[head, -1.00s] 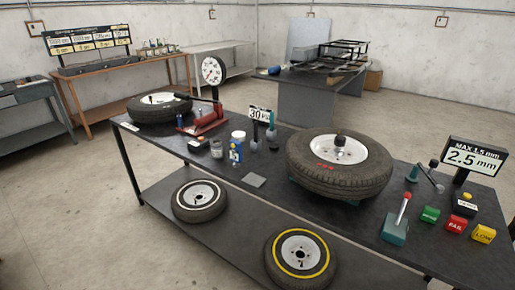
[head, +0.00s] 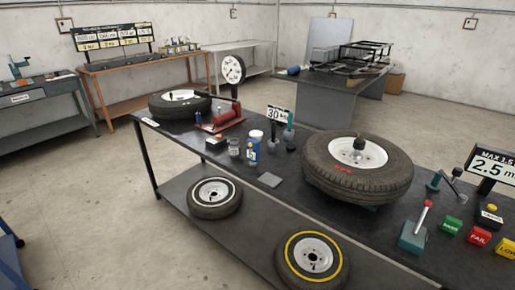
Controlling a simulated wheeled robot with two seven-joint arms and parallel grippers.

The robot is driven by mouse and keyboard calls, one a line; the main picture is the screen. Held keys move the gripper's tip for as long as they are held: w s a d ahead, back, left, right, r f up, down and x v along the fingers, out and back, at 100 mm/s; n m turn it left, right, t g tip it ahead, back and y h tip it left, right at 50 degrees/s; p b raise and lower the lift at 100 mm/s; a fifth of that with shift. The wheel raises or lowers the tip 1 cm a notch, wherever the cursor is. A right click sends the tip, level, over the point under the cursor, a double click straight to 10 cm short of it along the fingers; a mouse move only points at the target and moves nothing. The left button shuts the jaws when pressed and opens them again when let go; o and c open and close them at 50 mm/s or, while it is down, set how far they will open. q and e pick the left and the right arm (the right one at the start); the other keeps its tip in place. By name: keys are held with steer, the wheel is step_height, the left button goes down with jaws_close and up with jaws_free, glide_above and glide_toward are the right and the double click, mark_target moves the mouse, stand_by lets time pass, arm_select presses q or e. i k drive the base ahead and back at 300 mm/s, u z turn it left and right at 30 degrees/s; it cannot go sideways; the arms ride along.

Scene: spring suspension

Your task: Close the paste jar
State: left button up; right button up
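A small greyish jar (head: 234,147) stands upright on the dark workbench (head: 215,165), left of a blue and white bottle (head: 252,153). A white-topped container (head: 256,136) stands just behind the bottle. I cannot tell for sure which of these is the paste jar, or whether the grey jar has a lid on. A small dark block (head: 215,143) lies left of the grey jar. Neither of my grippers is in view.
A tyre lies on the bench's left end (head: 180,105), and a larger tyre (head: 358,184) lies to the right. A red pump (head: 227,116) and gauge stand behind the jar. A flat grey plate (head: 270,180) lies in front. Open floor (head: 110,200) is at left.

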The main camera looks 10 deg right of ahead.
mark_target(234, 146)
steer(key=u, duration=0.3)
steer(key=i, duration=2.4)
steer(key=z, duration=0.6)
